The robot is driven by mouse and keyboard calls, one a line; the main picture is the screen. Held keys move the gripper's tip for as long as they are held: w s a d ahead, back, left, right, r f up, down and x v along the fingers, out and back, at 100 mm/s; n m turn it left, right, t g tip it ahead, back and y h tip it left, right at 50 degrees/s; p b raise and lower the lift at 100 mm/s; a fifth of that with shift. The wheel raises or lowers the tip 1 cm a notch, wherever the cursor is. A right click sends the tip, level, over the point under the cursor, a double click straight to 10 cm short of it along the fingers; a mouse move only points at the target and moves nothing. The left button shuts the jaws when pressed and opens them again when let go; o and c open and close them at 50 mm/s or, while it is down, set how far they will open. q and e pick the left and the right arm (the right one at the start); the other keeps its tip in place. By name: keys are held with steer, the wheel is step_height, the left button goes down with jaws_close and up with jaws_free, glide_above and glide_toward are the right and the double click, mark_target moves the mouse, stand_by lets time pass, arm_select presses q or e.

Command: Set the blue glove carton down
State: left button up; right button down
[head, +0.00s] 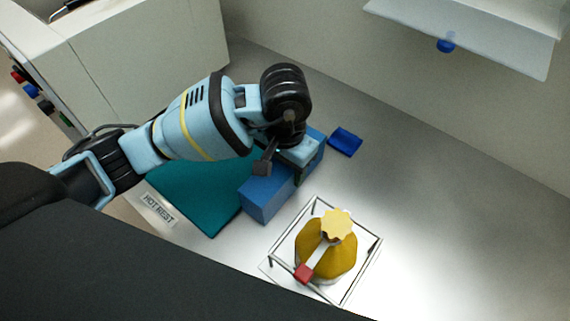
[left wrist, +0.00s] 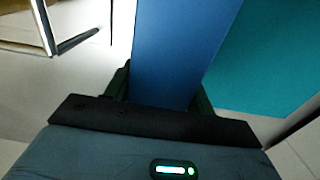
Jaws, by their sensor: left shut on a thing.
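The blue glove carton (head: 267,194) is a long blue box in the head view, lying beside and partly over the edge of a teal mat. My left gripper (head: 296,165) is above it, with its fingers closed around the carton's sides. In the left wrist view the carton (left wrist: 180,50) runs up between the two fingers of my left gripper (left wrist: 160,88). Whether the carton's underside touches the surface is hidden. My right gripper is not in view.
The teal mat (head: 195,190) lies left of the carton, by a "HOT REST" label (head: 157,209). A wire-framed stand with a yellow object (head: 318,250) is close in front. The grey surface to the right is clear.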

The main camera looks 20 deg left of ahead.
arm_select(q)
steer(key=shift+r, duration=0.1)
steer(key=o, duration=0.8)
steer(key=shift+f, duration=0.25)
steer(key=o, duration=0.5)
